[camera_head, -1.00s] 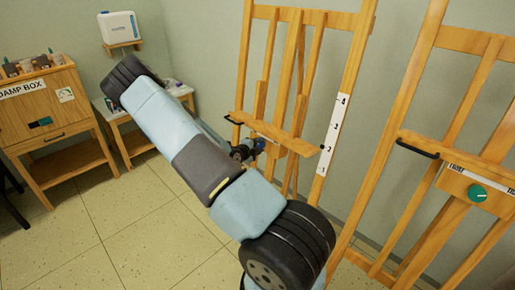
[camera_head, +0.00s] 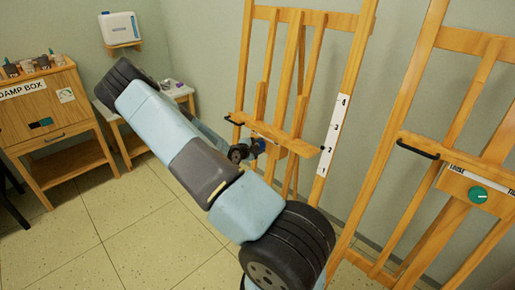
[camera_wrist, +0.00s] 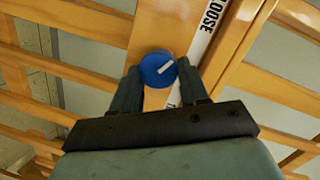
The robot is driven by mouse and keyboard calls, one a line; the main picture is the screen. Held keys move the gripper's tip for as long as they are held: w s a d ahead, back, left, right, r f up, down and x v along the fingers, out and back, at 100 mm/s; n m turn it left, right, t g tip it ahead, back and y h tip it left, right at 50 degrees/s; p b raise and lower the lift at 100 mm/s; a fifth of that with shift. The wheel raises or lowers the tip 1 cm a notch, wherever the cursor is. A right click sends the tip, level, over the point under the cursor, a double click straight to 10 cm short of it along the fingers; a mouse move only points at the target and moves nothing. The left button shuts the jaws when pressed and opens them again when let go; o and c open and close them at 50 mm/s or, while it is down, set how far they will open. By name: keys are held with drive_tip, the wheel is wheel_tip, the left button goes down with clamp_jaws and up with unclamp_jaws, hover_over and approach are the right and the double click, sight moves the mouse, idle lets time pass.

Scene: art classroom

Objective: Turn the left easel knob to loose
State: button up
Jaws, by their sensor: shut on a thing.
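The left easel (camera_head: 297,60) is a wooden frame with a numbered white strip on its right post. Its knob is blue with a white pointer mark and shows in the wrist view (camera_wrist: 158,69). My gripper (camera_wrist: 159,85) is shut on the blue knob, one finger on each side. The pointer mark slants, a little off crosswise in the wrist view. A white label strip beside the knob reads LOOSE (camera_wrist: 207,32) at its upper end; the lower word is mostly hidden by my finger. In the head view my gripper (camera_head: 257,147) is at the left easel's ledge, and the knob is largely hidden.
The right easel (camera_head: 425,70) has a green knob (camera_head: 477,195) beside its own label. A wooden damp box (camera_head: 45,105) and a small side table (camera_head: 130,140) stand at left. A white box (camera_head: 118,27) sits on a wall shelf. The tiled floor between is clear.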

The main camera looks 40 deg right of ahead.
drive_tip(key=shift+w+a, duration=0.1)
drive_tip(key=shift+w, duration=0.1)
drive_tip(key=o, duration=1)
drive_tip(key=shift+s, duration=0.1)
drive_tip(key=shift+o, duration=0.2)
drive_tip(key=v, duration=1.3)
drive_tip(key=shift+a, duration=0.35)
drive_tip(key=shift+s, duration=0.1)
